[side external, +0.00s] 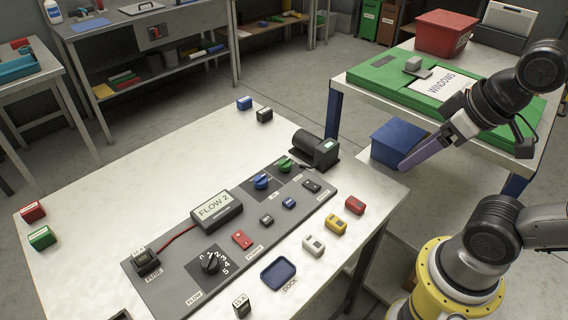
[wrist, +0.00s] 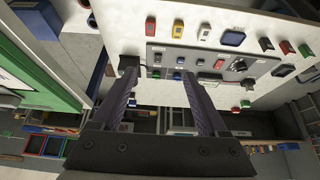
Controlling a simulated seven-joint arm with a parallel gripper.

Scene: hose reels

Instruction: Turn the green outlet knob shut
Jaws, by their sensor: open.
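The green outlet knob (side external: 285,165) stands at the far right end of the grey panel (side external: 170,280) in the side view, beside a blue knob (side external: 260,181). Its handle is too small to tell which way it is set. My gripper (side external: 403,166) is open and empty, past the right edge of the workbench and well apart from the knob. In the wrist view my gripper's two fingers (wrist: 157,80) are spread, with the panel beyond their tips. I cannot surely pick out the green knob there.
A dark cylindrical motor-like unit (side external: 312,149) stands close behind the green knob. A FLOW 2 display (side external: 216,210) and a dial (side external: 209,262) sit on the panel. Red, yellow and white blocks (side external: 336,224) line its front. A blue bin (side external: 398,143) is near my gripper.

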